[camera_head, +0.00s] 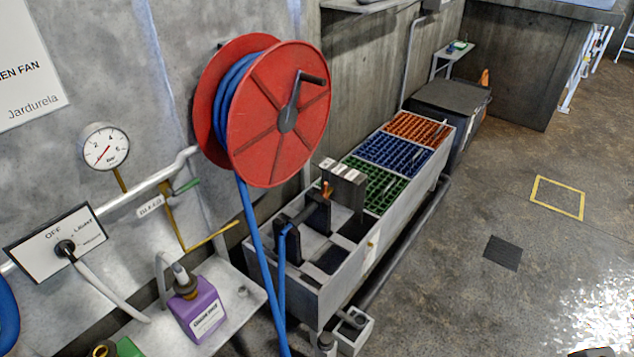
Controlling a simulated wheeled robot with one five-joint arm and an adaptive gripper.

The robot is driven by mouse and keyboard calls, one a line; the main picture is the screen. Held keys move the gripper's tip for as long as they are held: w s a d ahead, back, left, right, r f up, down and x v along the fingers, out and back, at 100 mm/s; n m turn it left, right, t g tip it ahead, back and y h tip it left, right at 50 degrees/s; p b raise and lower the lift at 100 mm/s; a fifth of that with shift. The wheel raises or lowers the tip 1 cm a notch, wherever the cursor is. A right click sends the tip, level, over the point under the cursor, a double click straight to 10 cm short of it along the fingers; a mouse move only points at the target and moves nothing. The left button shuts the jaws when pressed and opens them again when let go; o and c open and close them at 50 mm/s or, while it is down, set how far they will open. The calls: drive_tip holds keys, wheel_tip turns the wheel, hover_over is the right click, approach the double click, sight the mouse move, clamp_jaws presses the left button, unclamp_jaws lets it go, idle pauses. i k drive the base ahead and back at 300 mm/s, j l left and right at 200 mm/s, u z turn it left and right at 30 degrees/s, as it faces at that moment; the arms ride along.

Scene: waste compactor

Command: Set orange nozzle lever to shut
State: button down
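A small orange lever (327,188) stands up near the far end of a dark spray nozzle (301,214). The nozzle lies across two black upright holders (287,243) over the near end of a long grey trough (339,288). A blue hose (262,262) hangs from a red reel, and a blue end joins the nozzle's near end. A grey block with a pale marked top (343,182) stands right beside the lever. The lever is too small to read its exact setting. My gripper is not in view.
The red hose reel (290,118) juts out from the wall above the trough. Green (372,187), blue (395,155) and orange (418,127) grates cover its far part. A shelf with a purple jug (197,310) is at near left. The floor (455,270) at right is mostly clear.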

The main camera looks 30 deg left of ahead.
sight(324, 193)
drive_tip(key=i+l+u, duration=0.1)
drive_tip(key=i+u, duration=0.3)
drive_tip(key=i+l+u, duration=0.15)
drive_tip(key=u, duration=0.3)
drive_tip(key=i+l+u, duration=0.25)
drive_tip(key=u, duration=0.15)
drive_tip(key=i+l+u, duration=0.2)
drive_tip(key=l+u, duration=0.25)
drive_tip(key=i+l+u, duration=0.15)
drive_tip(key=l+u, duration=0.2)
drive_tip(key=l, duration=0.25)
drive_tip(key=l+u, duration=0.35)
drive_tip(key=l, duration=0.25)
drive_tip(key=l+u, duration=0.35)
drive_tip(key=l, duration=0.35)
drive_tip(key=i+l+u, duration=0.2)
drive_tip(key=u, duration=0.2)
drive_tip(key=i+l+u, duration=0.25)
drive_tip(key=u, duration=0.15)
drive_tip(key=i+l+u, duration=0.2)
drive_tip(key=l+u, duration=0.25)
drive_tip(key=j, duration=0.1)
